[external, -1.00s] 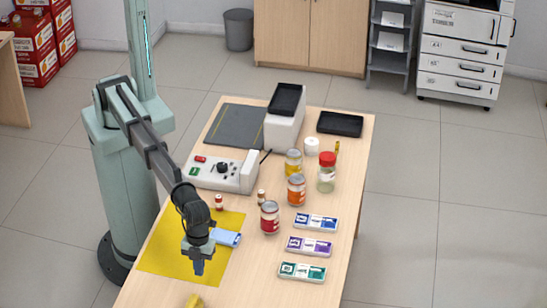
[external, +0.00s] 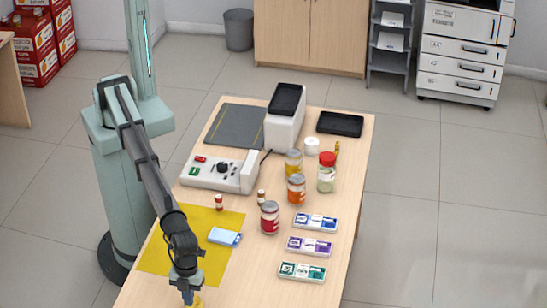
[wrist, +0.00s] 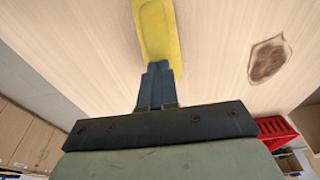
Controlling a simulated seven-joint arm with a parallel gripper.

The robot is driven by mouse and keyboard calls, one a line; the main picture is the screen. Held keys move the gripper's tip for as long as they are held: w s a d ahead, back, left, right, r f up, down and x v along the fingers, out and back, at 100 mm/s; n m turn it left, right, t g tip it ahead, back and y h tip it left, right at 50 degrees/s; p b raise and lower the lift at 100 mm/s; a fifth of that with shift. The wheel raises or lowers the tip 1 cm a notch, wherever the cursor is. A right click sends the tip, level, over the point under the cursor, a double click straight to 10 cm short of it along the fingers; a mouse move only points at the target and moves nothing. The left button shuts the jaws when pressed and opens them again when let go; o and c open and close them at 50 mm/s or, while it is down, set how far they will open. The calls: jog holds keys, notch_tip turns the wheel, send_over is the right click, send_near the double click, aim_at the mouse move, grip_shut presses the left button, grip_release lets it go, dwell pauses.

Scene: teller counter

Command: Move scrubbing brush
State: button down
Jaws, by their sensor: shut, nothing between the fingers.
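A yellow oblong thing, likely the scrubbing brush (wrist: 155,28), lies on the light wood table in the wrist view. In the external view only a small part of the yellow thing (external: 198,300) shows at the lower edge of the frame, by my fingers. My gripper (external: 187,299) points down at the table's near end, just off the yellow mat. In the wrist view my gripper (wrist: 157,66) has its fingers together, and they overlap the brush's near end. I cannot tell whether they touch it. Its bristles are not visible.
A yellow mat (external: 165,252) holds a light blue packet (external: 224,237). A red-labelled jar (external: 269,217), several other jars and small labelled cases (external: 302,272) stand to the right. A control box (external: 220,172) is farther back. A brown stain (wrist: 268,60) marks the table beside the brush.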

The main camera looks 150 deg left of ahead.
jog(key=shift+s+f, duration=0.25)
jog(key=shift+f, duration=0.15)
